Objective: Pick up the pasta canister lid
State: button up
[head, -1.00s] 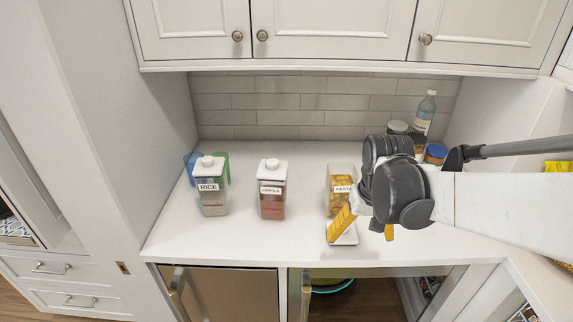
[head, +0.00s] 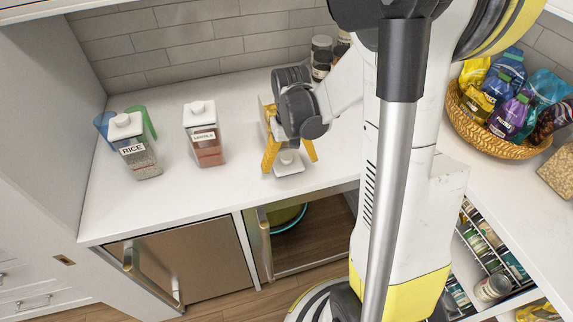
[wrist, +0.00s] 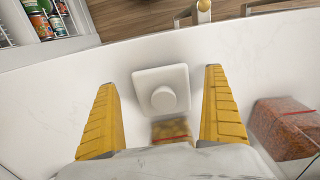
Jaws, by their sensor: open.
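The pasta canister lid (head: 290,163) is a white square with a round knob, lying knob up on the white counter near its front edge. In the wrist view the lid (wrist: 162,91) sits between my two yellow fingers, with clear space on both sides. My gripper (head: 289,168) is open and empty, its fingers straddling the lid from the back. It also shows in the wrist view (wrist: 162,80). The pasta canister (wrist: 171,131) is partly visible just behind the lid, largely hidden by my gripper. I cannot tell how high my fingertips are above the counter.
The lidded lentil canister (head: 204,135) and rice canister (head: 133,146) stand to the left. Green and blue cups are behind the rice. Jars (head: 321,57) stand at the back. A wicker basket (head: 490,141) of packets is at right. A cabinet below the counter is open.

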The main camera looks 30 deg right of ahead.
notch_tip(320, 180, down, 3)
jog(key=shift+r+b, duration=0.15)
jog(key=shift+b, duration=0.15)
jog(key=c, duration=1.1)
jog(key=shift+r, duration=0.1)
